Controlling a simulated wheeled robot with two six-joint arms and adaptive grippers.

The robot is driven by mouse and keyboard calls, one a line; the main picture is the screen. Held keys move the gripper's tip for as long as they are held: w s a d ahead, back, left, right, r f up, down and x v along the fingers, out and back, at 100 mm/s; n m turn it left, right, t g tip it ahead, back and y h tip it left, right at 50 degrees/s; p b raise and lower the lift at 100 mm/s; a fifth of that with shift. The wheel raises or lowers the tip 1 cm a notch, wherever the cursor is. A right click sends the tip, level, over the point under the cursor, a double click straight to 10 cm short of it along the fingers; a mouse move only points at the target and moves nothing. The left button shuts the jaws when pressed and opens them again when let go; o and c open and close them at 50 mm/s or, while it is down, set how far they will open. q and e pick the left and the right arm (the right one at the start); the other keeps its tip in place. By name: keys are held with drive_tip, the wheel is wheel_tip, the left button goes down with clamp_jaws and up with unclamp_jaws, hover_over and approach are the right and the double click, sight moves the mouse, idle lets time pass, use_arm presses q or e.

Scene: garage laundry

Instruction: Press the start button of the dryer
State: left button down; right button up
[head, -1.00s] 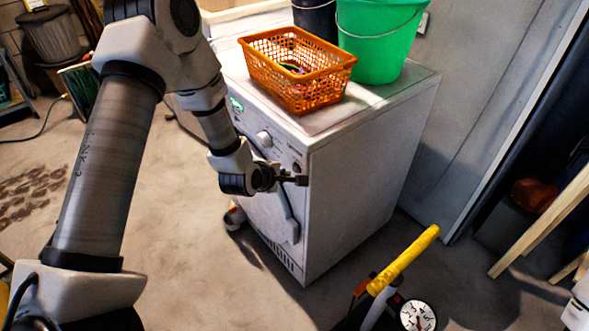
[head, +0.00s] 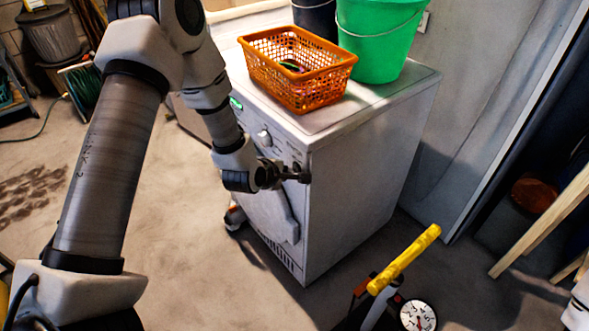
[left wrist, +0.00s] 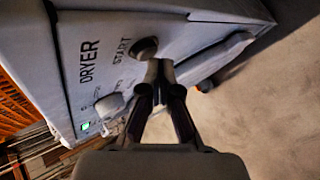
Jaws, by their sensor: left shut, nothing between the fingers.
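The white dryer (head: 365,185) stands in the middle of the head view, its control panel facing left. In the left wrist view the panel (left wrist: 70,65) carries the words DRYER and START, a light knob (left wrist: 109,105) and a lit green display (left wrist: 86,126). The dark round start button (left wrist: 144,47) is beside the word START. My left gripper (head: 303,176) is shut and empty at the panel's near end. In the left wrist view its fingertips (left wrist: 160,68) appear just below the button; I cannot tell whether they touch it. My right gripper is not in view.
An orange basket (head: 297,85), a green bucket (head: 379,38) and a dark bucket (head: 315,18) stand on the dryer. A yellow-handled pump with a gauge (head: 418,316) stands in front. Open floor (head: 190,285) lies to the left.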

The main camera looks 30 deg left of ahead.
use_arm(q)
drive_tip(key=shift+w+d, duration=0.15)
drive_tip(key=shift+w, duration=0.2)
idle(0.6)
drive_tip(key=shift+s, duration=0.1)
drive_tip(key=shift+s+a, duration=0.35)
drive_tip(key=shift+s, duration=0.35)
drive_tip(key=s, duration=0.1)
drive_tip(key=s+a+p, duration=0.1)
drive_tip(key=s, duration=0.1)
drive_tip(key=s+a, duration=0.1)
drive_tip(key=shift+s, duration=0.3)
idle(0.7)
